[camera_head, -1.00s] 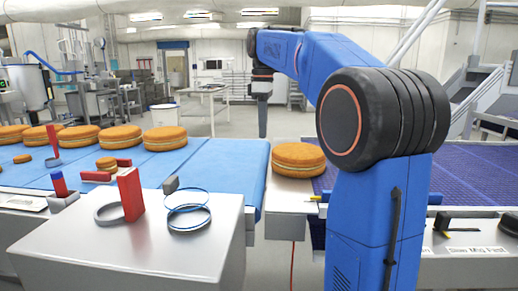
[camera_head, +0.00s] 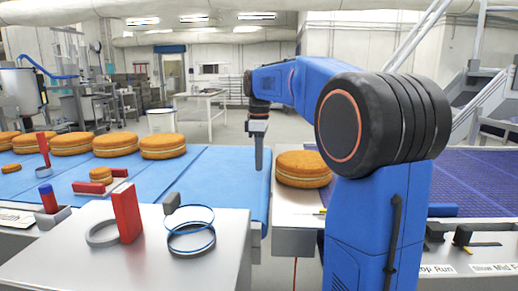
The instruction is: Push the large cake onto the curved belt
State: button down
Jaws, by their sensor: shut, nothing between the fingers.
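A large cake (camera_head: 303,169), an orange-brown filled round with a pale middle layer, sits on a light metal plate (camera_head: 290,218) between two belts. My arm hides part of its right side. My gripper (camera_head: 259,163) is shut and empty, pointing down just left of the cake, over the right edge of the blue belt. A narrow gap shows between it and the cake. The purple-blue gridded belt (camera_head: 473,182), likely the curved belt, lies to the right, partly behind my arm.
Several large cakes (camera_head: 163,146) stand on the flat blue belt (camera_head: 215,170) at left. A small round (camera_head: 101,174) sits by red blocks.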

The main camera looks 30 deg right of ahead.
aim_at(311, 159)
jog(key=shift+s+d+r, duration=0.1)
jog(key=shift+s+d, duration=0.5)
jog(key=shift+d, duration=0.2)
jog(key=shift+s+d, duration=0.6)
jog(key=shift+d, duration=0.2)
jog(key=s+d, duration=0.3)
jog(key=d, duration=0.1)
jog(key=s+d, duration=0.4)
jog(key=d, duration=0.1)
jog(key=s+d, duration=0.3)
jog(key=d, duration=0.1)
jog(key=shift+s+d, duration=0.2)
jog(key=shift+d, duration=0.2)
jog(key=shift+w+a, duration=0.4)
jog(key=shift+a, duration=0.05)
jog(key=shift+w+a+r, duration=0.25)
jog(key=shift+w+a, duration=0.2)
jog(key=shift+a, duration=0.15)
jog(key=shift+w+a+r, duration=0.25)
jog(key=shift+w+a, duration=0.2)
jog(key=shift+a, duration=0.15)
notch_tip(311, 159, up, 9)
jog(key=shift+s+r, duration=0.1)
